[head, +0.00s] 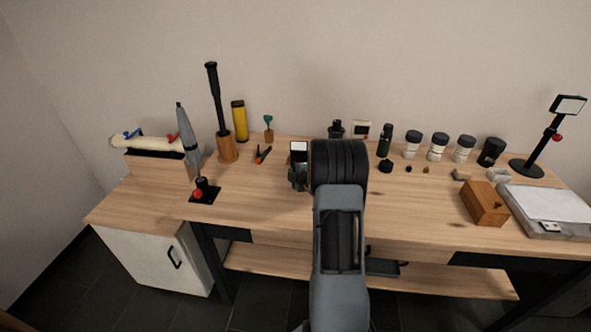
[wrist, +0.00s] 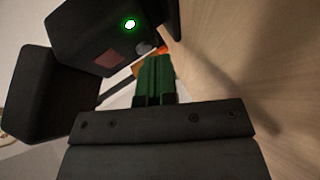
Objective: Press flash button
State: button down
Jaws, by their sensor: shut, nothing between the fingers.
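A black flash unit (head: 299,148) with a white front panel stands on the table in the head view, just left of my arm. In the wrist view a black box-shaped body (wrist: 85,38), which looks like this unit, fills the upper left. It carries a bright green light (wrist: 130,24), a dull reddish square (wrist: 108,58) and a small grey round part (wrist: 143,48) near its lower right edge. I cannot tell for certain which is the button. My gripper (wrist: 154,62) is shut and empty, its green fingers close beside the grey part. Whether they touch is unclear.
Orange-handled pliers (head: 262,155) lie to the left. Several jars (head: 438,147) stand at the back right.

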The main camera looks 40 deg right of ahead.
jog(key=shift+s+a+b, duration=0.35)
jog(key=shift+s, duration=0.1)
jog(key=shift+s+a+b, duration=0.55)
jog(key=shift+s+a, duration=0.4)
jog(key=shift+s, duration=0.25)
jog(key=shift+s+a+b, duration=0.55)
jog(key=shift+s+a, duration=0.35)
jog(key=shift+s, duration=0.25)
jog(key=s+a+r+m+g+h+p, duration=0.1)
jog(key=s+a+r+m+g+p, duration=0.15)
jog(key=a+r+m, duration=0.35)
jog(key=s+a+r+m+g+h+p, duration=0.1)
jog(key=s+a+r+g+p, duration=0.15)
jog(key=a+r+p, duration=0.4)
jog(key=s+a+r+m+g+y+p, duration=0.1)
jog(key=s+a+r+m+g+y, duration=0.1)
jog(key=s+a, duration=0.4)
jog(key=s+a+r+m+g+y+p, duration=0.1)
jog(key=s+a+r+m+g, duration=0.2)
jog(key=s, duration=0.9)
jog(key=a+r+m, duration=0.1)
jog(key=a+r, duration=0.2)
jog(key=shift+a+m+y, duration=0.2)
jog(key=shift+m+y, duration=0.1)
jog(key=shift+y, duration=0.1)
